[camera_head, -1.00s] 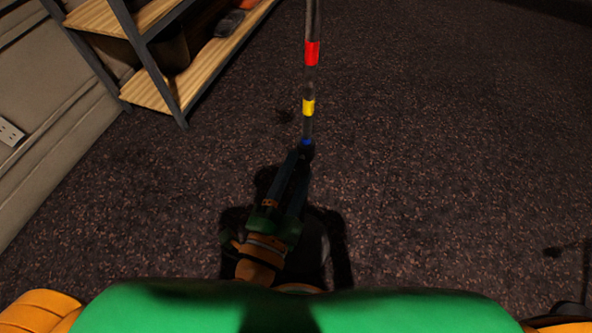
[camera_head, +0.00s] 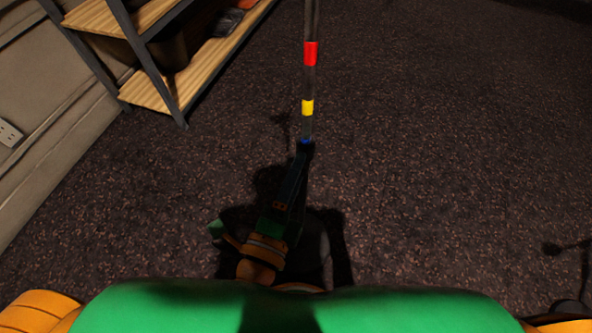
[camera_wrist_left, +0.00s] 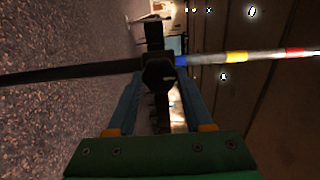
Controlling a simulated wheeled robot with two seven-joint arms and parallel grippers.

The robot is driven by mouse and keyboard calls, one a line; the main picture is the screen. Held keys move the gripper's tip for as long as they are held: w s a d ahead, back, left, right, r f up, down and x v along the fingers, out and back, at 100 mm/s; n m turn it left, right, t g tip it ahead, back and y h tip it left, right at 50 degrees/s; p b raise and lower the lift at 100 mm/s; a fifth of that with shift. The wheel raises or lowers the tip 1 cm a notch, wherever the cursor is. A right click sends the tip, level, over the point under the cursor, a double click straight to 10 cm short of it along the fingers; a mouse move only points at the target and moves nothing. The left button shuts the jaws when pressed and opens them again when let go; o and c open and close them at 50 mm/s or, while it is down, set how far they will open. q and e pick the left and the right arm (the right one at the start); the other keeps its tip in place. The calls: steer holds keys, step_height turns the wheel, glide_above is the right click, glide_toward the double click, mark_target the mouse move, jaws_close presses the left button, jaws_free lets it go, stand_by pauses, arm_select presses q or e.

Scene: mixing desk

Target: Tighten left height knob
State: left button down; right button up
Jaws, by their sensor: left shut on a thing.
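A thin grey pole (camera_head: 310,80) with red, yellow and blue bands runs down the middle of the head view. In the left wrist view the pole (camera_wrist_left: 208,59) crosses sideways, and a dark knob (camera_wrist_left: 158,72) sits on it beside the blue band. My left gripper (camera_head: 302,153) reaches the pole just below the blue band. In the left wrist view my left gripper (camera_wrist_left: 160,85) has its blue fingers on both sides of the knob and is shut on it. The knob is too dark to make out in the head view. My right gripper is not in view.
A shelf unit (camera_head: 160,95) with wooden boards and dark objects stands at the upper left, by the wall (camera_head: 45,130). Dark speckled carpet (camera_head: 440,150) lies open around the pole and to the right. A dark shadow lies around my left arm.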

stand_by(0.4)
arm_select(q)
steer(key=shift+c, duration=1.5)
jaws_free()
steer(key=b+v, duration=0.3)
steer(key=v, duration=0.4)
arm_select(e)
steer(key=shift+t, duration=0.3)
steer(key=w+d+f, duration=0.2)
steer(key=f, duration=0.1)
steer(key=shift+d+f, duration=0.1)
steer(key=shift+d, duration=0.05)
